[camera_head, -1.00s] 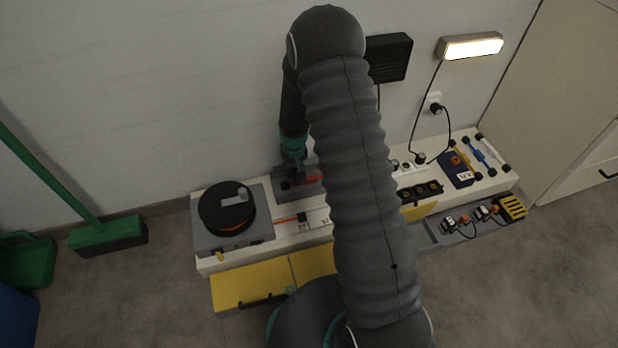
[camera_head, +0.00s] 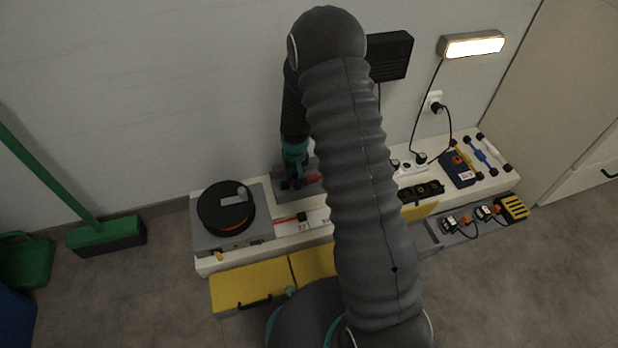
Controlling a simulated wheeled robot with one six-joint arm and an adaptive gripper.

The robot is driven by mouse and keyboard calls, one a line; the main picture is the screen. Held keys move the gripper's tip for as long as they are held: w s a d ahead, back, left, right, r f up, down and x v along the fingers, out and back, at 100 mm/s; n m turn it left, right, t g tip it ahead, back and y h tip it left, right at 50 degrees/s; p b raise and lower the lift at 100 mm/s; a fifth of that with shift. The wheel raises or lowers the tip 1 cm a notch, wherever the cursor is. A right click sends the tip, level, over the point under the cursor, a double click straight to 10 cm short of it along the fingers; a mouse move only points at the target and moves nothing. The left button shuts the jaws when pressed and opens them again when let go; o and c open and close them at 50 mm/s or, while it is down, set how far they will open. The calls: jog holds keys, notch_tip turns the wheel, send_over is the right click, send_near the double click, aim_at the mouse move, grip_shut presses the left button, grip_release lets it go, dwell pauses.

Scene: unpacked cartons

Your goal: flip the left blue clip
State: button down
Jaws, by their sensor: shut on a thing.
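My gripper (camera_head: 293,184) points down at a grey base plate (camera_head: 280,176) on the back of the white bench, left of my arm. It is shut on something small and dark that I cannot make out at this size. A red piece (camera_head: 314,178) sticks out just right of the fingers. I see no blue clip at the gripper; my fingers and arm hide much there. The blue I see on the bench is at the right end: a dark blue box (camera_head: 459,170) and a blue bar with dark ends (camera_head: 481,156).
A grey unit with a black reel (camera_head: 227,208) stands left of the gripper. A black socket strip (camera_head: 420,191) lies right of my arm. Yellow drawers (camera_head: 250,285) are in front. A lit lamp (camera_head: 472,46) and a black box (camera_head: 390,56) hang on the wall. A green broom (camera_head: 105,235) stands left.

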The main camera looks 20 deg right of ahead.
aim_at(295, 173)
jog(key=shift+s+f+b, duration=0.6)
jog(key=shift+s+f, duration=0.15)
jog(key=shift+f, duration=0.3)
jog(key=c, duration=1.2)
grip_release()
jog(key=shift+w+r, duration=0.2)
jog(key=shift+r, duration=0.2)
jog(key=shift+r+p, duration=2.05)
jog(key=shift+r, duration=1.25)
